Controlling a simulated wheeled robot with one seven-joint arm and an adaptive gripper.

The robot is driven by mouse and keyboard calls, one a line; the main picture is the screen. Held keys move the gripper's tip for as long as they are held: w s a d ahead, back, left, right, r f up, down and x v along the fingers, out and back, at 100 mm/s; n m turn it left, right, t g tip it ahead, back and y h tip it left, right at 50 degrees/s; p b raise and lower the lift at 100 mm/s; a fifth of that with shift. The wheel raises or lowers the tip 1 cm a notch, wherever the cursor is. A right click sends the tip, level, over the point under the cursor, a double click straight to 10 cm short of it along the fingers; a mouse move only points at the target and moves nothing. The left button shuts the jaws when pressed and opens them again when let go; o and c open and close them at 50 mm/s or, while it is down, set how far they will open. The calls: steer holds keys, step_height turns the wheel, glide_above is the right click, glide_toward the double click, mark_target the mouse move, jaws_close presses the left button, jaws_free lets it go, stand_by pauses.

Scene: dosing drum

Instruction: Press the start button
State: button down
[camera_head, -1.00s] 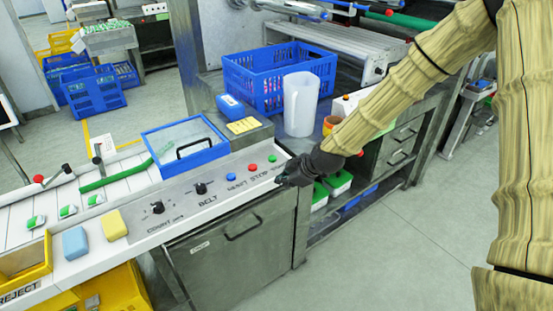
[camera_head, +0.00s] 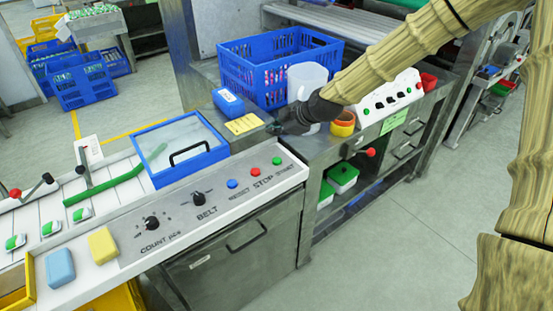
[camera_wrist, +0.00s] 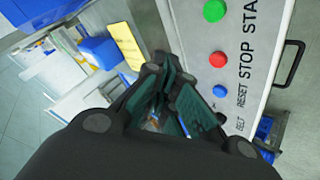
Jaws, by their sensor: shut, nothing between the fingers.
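The green start button (camera_head: 277,160) is at the right end of the control panel (camera_head: 215,205), labelled START. It also shows at the top of the wrist view (camera_wrist: 214,10). Beside it are the red stop button (camera_head: 254,173) and the blue reset button (camera_head: 232,184), both also in the wrist view. My gripper (camera_head: 278,128) is shut and empty. In the head view it appears just beyond the green button, by the panel's back right corner, apart from the button. In the wrist view its fingertips (camera_wrist: 168,72) lie to the left of the button row.
A lid with a blue frame (camera_head: 180,150) stands left of the buttons. A yellow pad (camera_head: 243,124) and a blue box (camera_head: 228,101) lie behind. A white pitcher (camera_head: 306,80) and a blue crate (camera_head: 275,70) stand near my gripper. Two knobs are on the panel.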

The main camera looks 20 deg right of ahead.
step_height(320, 180, down, 3)
steer(key=w, duration=0.2)
steer(key=b, duration=0.4)
glide_above(275, 161)
step_height(275, 161, down, 5)
steer(key=shift+f, duration=0.2)
steer(key=shift+s+f+b, duration=0.1)
steer(key=shift+f+b, duration=0.4)
steer(key=shift+f, duration=0.35)
steer(key=shift+f, duration=0.2)
steer(key=shift+f+b, duration=0.25)
steer(key=shift+b, duration=0.15)
